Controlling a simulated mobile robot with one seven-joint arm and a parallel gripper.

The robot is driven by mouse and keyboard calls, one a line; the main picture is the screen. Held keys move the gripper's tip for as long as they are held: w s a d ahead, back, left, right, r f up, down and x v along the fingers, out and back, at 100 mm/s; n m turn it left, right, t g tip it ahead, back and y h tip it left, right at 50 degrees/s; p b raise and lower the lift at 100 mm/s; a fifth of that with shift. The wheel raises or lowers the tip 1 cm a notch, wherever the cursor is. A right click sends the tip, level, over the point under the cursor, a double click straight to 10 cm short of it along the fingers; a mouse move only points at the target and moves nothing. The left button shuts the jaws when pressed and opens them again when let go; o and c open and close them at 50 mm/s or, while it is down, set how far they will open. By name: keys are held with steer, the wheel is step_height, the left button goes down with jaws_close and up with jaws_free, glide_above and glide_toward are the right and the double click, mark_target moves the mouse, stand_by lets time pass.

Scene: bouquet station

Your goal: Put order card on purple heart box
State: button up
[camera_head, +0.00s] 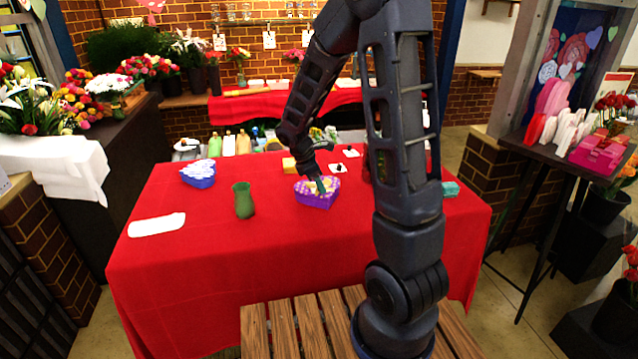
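The purple heart box (318,199) sits near the middle of the red-covered table, with a light patterned top. My gripper (320,186) reaches down over it from behind, its tips at or just above the lid. I cannot tell whether they touch it, whether the fingers are open or shut, or whether they hold anything. Two small white cards with dark marks or objects on them, one nearer (337,169) and one farther (350,153), lie behind the box to the right. I cannot tell whether either is the order card.
A green vase (244,200) and a blue heart-shaped box (198,174) stand to the left. A white flat item (157,225) lies at the front left. A yellow block (289,164) is behind the purple box, and a teal block (450,188) is at right. The front of the red table (270,262) is clear.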

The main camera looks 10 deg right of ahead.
steer(key=shift+r, duration=0.1)
steer(key=v, duration=1.1)
steer(key=s+d+r+m+t+y, duration=0.1)
steer(key=s+d+r+m, duration=0.2)
steer(key=s+m, duration=0.3)
steer(key=s+d+r+m+t+y, duration=0.2)
steer(key=s+d+r+m, duration=0.2)
steer(key=s+m, duration=0.2)
steer(key=s+d+r+m+t+y, duration=0.1)
steer(key=s+d+r+m, duration=0.2)
steer(key=s+m, duration=0.3)
steer(key=s+d, duration=0.1)
steer(key=s, duration=0.3)
steer(key=shift+d+r+t, duration=0.15)
steer(key=shift+d+t, duration=0.15)
